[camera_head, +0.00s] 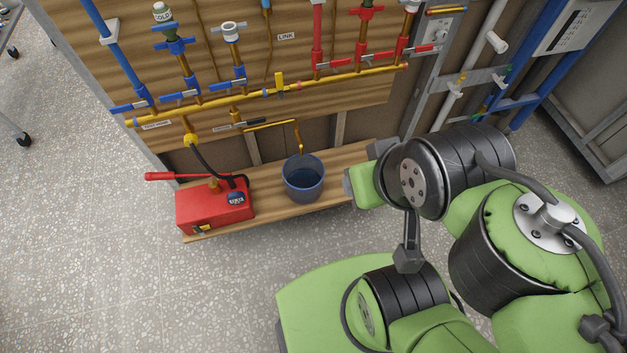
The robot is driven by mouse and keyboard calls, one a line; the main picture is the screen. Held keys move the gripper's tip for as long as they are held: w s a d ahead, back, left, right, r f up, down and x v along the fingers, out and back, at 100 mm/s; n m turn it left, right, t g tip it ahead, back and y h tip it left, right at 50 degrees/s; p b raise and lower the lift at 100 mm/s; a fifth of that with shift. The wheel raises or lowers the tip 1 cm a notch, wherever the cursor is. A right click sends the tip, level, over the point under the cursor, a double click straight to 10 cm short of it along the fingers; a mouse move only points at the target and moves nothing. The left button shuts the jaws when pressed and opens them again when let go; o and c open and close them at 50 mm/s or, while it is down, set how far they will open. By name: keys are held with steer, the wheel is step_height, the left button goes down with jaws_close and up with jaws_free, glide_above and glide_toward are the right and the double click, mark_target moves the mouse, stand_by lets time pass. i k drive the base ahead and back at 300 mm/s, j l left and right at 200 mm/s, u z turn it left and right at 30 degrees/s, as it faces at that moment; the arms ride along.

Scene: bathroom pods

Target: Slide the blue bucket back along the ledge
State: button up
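The blue bucket (303,180) stands upright on the wooden ledge (270,212), right of its middle and under a thin yellow spout. Its open top shows a dark blue inside; I cannot tell if it holds water. My green and black arm comes in from the right, and its dark grey and green end parts, likely my gripper (362,178), are over the right end of the ledge. They are right of the bucket, with a gap between them in the picture. My own arm hides the finger shape, so I cannot tell the opening.
A red pump box (214,206) with a red lever and black hose stands on the ledge left of the bucket. Above is a wooden board (277,62) with pipes and valves. A yellow spout (298,136) hangs just above the bucket. Speckled floor lies open in front.

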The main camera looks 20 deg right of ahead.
mark_target(303, 175)
steer(key=i+u, duration=0.25)
steer(key=u, duration=0.15)
steer(key=i+u, duration=0.25)
steer(key=u, duration=0.15)
steer(key=i+l+u, duration=0.2)
steer(key=u, duration=0.2)
steer(key=i+l+u, duration=0.25)
steer(key=u, duration=0.2)
